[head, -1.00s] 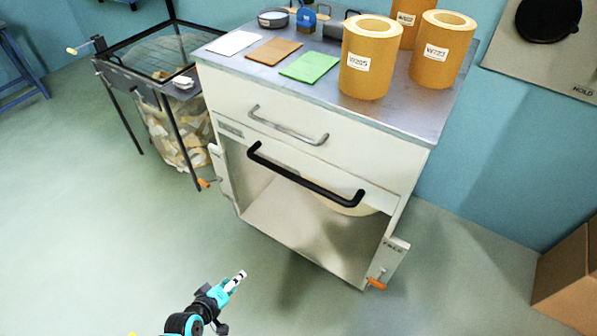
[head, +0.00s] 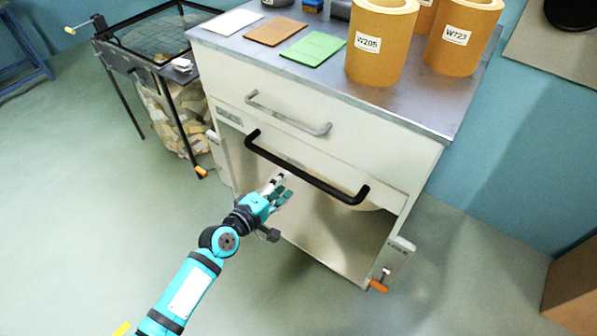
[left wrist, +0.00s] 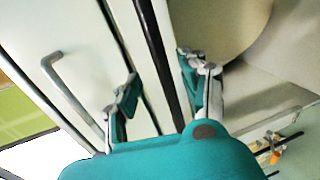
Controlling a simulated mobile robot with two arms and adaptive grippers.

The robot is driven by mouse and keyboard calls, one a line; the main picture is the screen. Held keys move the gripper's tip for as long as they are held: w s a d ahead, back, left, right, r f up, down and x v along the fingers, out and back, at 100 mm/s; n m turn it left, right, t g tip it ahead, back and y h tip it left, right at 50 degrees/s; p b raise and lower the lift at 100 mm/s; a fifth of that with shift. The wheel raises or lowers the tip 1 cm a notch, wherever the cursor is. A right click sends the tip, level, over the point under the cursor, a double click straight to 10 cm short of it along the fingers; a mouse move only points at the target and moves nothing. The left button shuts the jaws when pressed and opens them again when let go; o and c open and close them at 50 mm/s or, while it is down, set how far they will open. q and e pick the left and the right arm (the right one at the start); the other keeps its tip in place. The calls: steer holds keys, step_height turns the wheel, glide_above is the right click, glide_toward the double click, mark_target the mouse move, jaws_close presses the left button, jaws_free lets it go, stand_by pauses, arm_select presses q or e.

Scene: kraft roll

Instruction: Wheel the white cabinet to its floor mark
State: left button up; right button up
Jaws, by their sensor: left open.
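The white cabinet (head: 290,110) stands in the middle of the head view, with a grey top, a drawer and an open lower bay. A black push bar (head: 300,172) runs across its front; it also shows in the left wrist view (left wrist: 155,50). My left gripper (head: 280,186) is open and empty, close to the bar's left half. In the left wrist view the bar lies between the two spread fingers (left wrist: 165,85); I cannot tell whether they touch it. An orange lever (head: 378,286) sits at the cabinet's lower right corner. My right gripper is not in view.
Large kraft rolls (head: 380,45) and flat coloured pads, one green (head: 313,47), lie on the cabinet top. A black-framed bin (head: 175,110) of scraps stands close at left. A cardboard box (head: 575,290) stands at lower right. The floor at left is clear.

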mark_target(299, 172)
arm_select(q)
steer(key=b+x, duration=0.1)
steer(key=x, duration=0.6)
steer(key=shift+w+d, duration=0.1)
jaws_close()
